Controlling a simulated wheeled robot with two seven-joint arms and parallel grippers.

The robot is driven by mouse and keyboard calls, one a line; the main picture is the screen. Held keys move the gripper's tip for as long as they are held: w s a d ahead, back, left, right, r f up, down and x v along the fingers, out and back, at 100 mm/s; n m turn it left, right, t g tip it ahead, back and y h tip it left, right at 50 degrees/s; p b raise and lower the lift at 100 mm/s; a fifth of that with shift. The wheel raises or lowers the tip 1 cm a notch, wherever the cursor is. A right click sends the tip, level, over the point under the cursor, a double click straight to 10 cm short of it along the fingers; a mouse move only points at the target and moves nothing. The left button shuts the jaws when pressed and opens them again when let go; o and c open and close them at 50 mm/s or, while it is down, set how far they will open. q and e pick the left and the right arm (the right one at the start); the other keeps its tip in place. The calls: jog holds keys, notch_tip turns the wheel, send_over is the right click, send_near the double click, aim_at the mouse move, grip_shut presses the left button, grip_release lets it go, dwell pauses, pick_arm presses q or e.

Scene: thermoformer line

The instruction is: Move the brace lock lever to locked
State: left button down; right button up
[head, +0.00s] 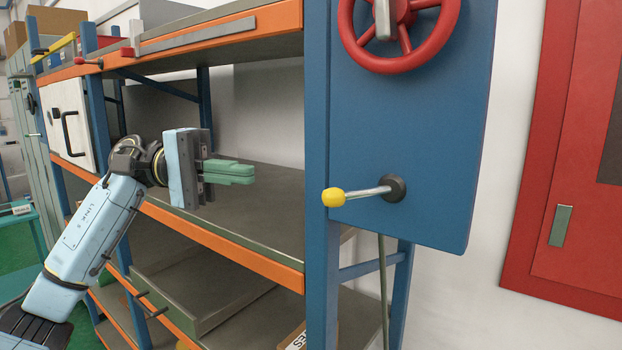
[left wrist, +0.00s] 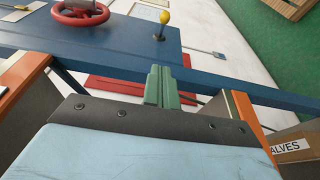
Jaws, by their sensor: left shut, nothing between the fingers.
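A lever with a yellow knob (head: 333,198) and a metal rod sticks out from a dark round hub (head: 395,188) low on the blue panel (head: 420,130). Its rod points left and slightly down in the head view. In the left wrist view the yellow knob (left wrist: 164,17) is near the top, beyond the fingers. My left gripper (head: 252,173) is shut and empty, its green fingers pointing right in front of the shelf, to the left of the lever and clear of it. The green fingers also show in the left wrist view (left wrist: 162,84). My right gripper is out of view.
A red handwheel (head: 450,40) sits above the lever on the panel. A blue post (head: 317,110) stands at the panel's left edge. Orange-edged shelves (head: 225,245) lie behind and below my left gripper. A red cabinet (head: 580,200) is on the right wall.

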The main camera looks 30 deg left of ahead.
pick_arm(q)
jog(key=p, duration=0.2)
send_near(360, 193)
jog(key=d+p, duration=0.2)
jog(key=d, duration=0.1)
jog(key=shift+w+d+f+p, duration=0.15)
jog(key=shift+w+p, duration=0.05)
jog(key=shift+p, duration=0.2)
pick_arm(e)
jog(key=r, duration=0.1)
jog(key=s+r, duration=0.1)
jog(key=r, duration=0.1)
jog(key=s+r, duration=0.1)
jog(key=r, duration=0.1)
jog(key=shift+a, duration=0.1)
pick_arm(q)
jog(key=shift+d, duration=0.1)
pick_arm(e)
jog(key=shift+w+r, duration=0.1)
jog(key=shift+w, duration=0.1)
